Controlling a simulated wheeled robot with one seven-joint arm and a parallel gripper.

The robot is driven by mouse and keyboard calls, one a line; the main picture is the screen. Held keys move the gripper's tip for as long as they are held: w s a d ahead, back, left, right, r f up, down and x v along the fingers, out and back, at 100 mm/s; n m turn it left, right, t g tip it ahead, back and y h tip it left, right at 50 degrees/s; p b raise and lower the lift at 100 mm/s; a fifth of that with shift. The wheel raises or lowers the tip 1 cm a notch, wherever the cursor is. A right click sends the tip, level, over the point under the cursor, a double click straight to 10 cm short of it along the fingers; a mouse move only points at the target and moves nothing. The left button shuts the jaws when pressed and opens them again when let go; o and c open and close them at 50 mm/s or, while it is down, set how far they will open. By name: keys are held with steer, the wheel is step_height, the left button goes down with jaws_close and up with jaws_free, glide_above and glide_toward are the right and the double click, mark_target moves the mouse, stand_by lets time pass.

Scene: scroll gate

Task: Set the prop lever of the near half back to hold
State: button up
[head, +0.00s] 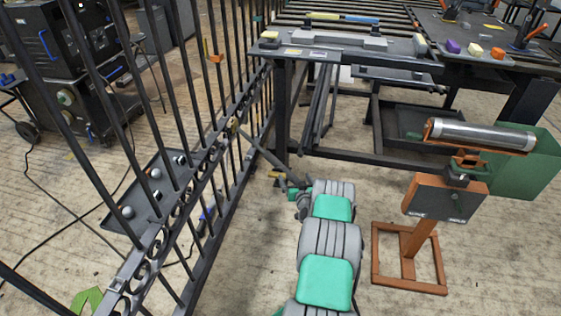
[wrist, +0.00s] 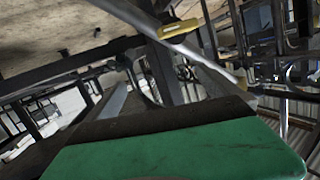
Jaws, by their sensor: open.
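A black barred gate (head: 190,150) with scrollwork along its middle rail runs down the left of the head view. A thin grey bar, seemingly the prop lever (head: 258,147), slants from a yellowish fitting on the gate down towards my gripper (head: 290,184). In the wrist view a grey bar (wrist: 150,22) crosses diagonally, beside a yellow piece (wrist: 180,28); I cannot tell if it is the same lever. My gripper is open, low between the gate and the workbench. Its fingertips are small, and I cannot tell whether they touch the bar. Any hold marking is not readable.
A dark workbench (head: 345,152) stands close behind my gripper. An orange stand (head: 408,258) with a silver roller is at the right, before a green bin (head: 522,165). A tray (head: 150,195) and cables lie beyond the gate.

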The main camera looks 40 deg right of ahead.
steer(key=w+a+r+n+y+p, duration=0.1)
steer(key=w+a+r, duration=0.3)
steer(key=r, duration=0.4)
steer(key=shift+w+a+n+y+p, duration=0.2)
steer(key=shift+w+n+y+p, duration=0.2)
steer(key=shift+y+p, duration=0.2)
